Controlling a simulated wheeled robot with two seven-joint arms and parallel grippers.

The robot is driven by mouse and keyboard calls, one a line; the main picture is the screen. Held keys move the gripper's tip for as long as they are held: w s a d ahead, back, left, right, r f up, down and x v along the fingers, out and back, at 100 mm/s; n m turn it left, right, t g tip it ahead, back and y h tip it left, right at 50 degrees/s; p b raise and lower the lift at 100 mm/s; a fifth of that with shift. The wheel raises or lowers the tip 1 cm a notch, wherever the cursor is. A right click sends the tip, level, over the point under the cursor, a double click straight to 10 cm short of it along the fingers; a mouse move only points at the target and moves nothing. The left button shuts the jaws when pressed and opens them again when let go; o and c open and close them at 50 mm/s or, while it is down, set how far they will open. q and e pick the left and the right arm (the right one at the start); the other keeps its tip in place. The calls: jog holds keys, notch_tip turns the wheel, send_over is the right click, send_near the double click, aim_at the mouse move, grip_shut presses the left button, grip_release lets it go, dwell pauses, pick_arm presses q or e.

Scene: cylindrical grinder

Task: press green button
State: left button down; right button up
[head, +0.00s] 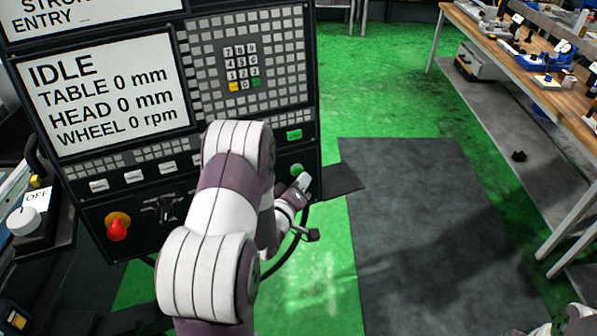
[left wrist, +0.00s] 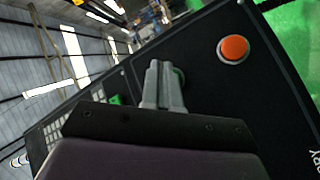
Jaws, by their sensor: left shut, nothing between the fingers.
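The round green button (head: 297,169) is at the lower right of the black control panel (head: 215,180), below a small green rectangular key (head: 294,134). My left gripper (head: 304,181) is shut and empty, its tips just below and right of the button in the head view. I cannot tell whether the tips touch the button. My right gripper is out of view.
A red knob (head: 117,228) is at the panel's lower left. An orange button (left wrist: 233,49) shows in the left wrist view. The screen (head: 103,95) reads IDLE. A workbench (head: 540,80) stands at the right. The dark floor mat (head: 420,230) is clear.

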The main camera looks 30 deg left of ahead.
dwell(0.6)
pick_arm(q)
jog(key=shift+w+a+f, duration=0.1)
jog(key=shift+w+a, duration=0.15)
jog(key=shift+a, duration=0.1)
jog(key=shift+w+a+b, duration=0.2)
jog(key=shift+a+b, duration=0.1)
jog(key=shift+b, duration=0.1)
dwell(0.6)
jog(key=shift+s+d, duration=0.5)
jog(key=shift+d, duration=0.15)
jog(key=s+d, duration=0.1)
jog(key=d, duration=0.1)
jog(key=s+d+r+p, duration=0.1)
jog(key=d, duration=0.1)
jog(key=shift+s, duration=0.4)
dwell(0.8)
